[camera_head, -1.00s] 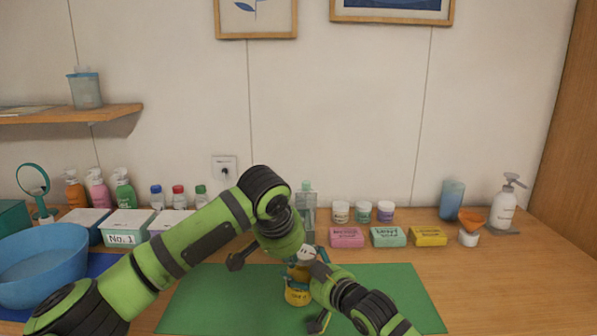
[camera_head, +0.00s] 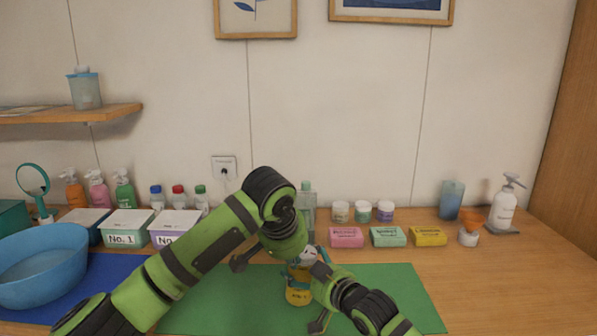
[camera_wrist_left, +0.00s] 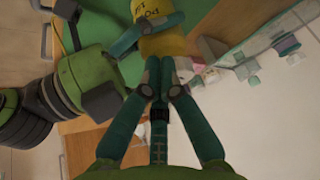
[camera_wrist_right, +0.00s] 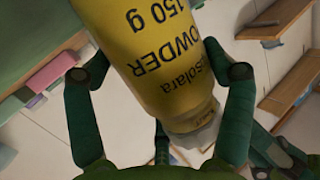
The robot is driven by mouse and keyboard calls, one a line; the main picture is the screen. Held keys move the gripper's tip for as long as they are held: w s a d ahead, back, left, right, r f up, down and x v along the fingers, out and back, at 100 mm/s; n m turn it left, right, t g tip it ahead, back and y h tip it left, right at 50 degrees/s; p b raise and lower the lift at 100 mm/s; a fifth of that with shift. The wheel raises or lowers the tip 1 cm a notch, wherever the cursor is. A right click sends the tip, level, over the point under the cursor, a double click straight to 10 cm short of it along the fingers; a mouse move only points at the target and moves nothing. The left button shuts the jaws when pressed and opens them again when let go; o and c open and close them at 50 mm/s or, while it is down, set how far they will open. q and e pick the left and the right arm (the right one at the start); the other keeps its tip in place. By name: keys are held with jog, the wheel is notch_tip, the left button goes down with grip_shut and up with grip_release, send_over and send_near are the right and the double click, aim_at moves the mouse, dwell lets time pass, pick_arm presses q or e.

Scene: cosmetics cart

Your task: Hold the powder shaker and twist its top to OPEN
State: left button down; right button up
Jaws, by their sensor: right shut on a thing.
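The yellow powder shaker (camera_head: 298,293) is above the green mat (camera_head: 390,290), partly hidden by my arms. In the right wrist view its printed body (camera_wrist_right: 150,55) lies between the fingers of my right gripper (camera_wrist_right: 160,80), which is shut on it. Its pale top (camera_wrist_right: 198,133) shows at the narrow end, with dark teal finger parts close by. My left gripper (camera_wrist_left: 167,65) is beside the shaker (camera_wrist_left: 163,45); its fingers converge in the left wrist view. The top is not clear there, so I cannot tell whether they grip it.
A blue basin (camera_head: 40,265) and labelled boxes (camera_head: 127,228) stand at the left. Three soap boxes (camera_head: 388,236), small jars (camera_head: 363,212) and a white pump bottle (camera_head: 504,207) are at the back right. The table's right side is largely clear.

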pick_arm(q)
jog(key=shift+s+d, duration=0.25)
jog(key=shift+s, duration=0.05)
pick_arm(e)
jog(key=shift+s+a+f, duration=0.1)
jog(key=shift+s+a, duration=0.05)
jog(key=shift+a, duration=0.35)
pick_arm(q)
jog(key=shift+r, duration=0.3)
jog(key=shift+s+r, duration=0.2)
jog(key=shift+r, duration=2.5)
pick_arm(e)
jog(key=shift+d, duration=0.3)
jog(key=o, duration=1.1)
pick_arm(q)
jog(key=shift+w, duration=0.1)
